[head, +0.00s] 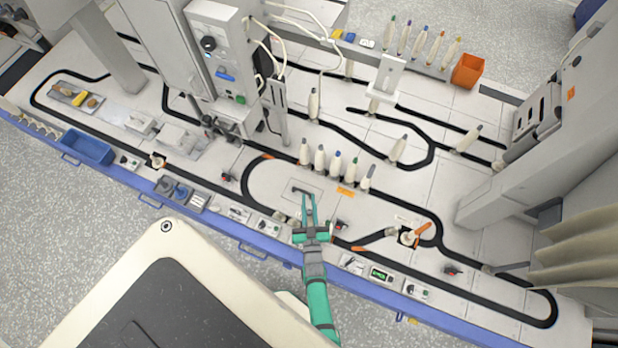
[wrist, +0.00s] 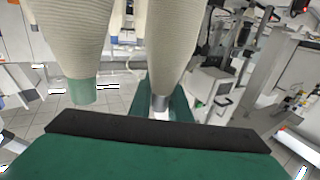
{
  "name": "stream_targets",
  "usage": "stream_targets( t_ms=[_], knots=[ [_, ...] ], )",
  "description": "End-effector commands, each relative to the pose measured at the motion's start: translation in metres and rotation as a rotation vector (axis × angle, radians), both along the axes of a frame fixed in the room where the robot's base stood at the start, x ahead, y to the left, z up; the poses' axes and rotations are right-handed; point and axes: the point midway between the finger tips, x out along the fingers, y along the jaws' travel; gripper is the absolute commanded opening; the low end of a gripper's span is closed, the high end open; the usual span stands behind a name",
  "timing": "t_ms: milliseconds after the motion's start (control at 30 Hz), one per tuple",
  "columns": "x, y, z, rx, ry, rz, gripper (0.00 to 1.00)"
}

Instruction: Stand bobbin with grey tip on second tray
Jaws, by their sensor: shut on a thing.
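My gripper (head: 306,193) is over the middle of the near track loop in the head view. In the wrist view, a pale ribbed bobbin with a grey tip (wrist: 175,50) lies between my green finger and the near black pad, and my gripper is shut on it at its tip end. A green-tipped bobbin (wrist: 72,35) is beside it on the left. In the head view I cannot clearly make out the held bobbin. Several bobbins (head: 336,162) stand in a row behind my gripper. I cannot tell which tray is the second one.
Black track (head: 262,205) loops over the pale table. Other bobbins stand farther back along the track, such as one by the right bend (head: 397,148). More bobbins (head: 404,35) stand on the back rail near an orange bin (head: 467,71). A grey machine (head: 205,45) rises left of centre.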

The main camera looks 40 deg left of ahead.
Motion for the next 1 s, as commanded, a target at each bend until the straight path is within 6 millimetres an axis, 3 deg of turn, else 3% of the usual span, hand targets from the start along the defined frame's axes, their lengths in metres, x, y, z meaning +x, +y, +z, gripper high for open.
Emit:
stream_targets(
  t_ms=[300, 1000],
  knots=[
    [0.000, 0.000, -0.015, 0.001, -0.001, 0.000, 0.00],
    [0.000, -0.001, -0.016, 0.001, 0.000, -0.002, 0.00]
  ],
)
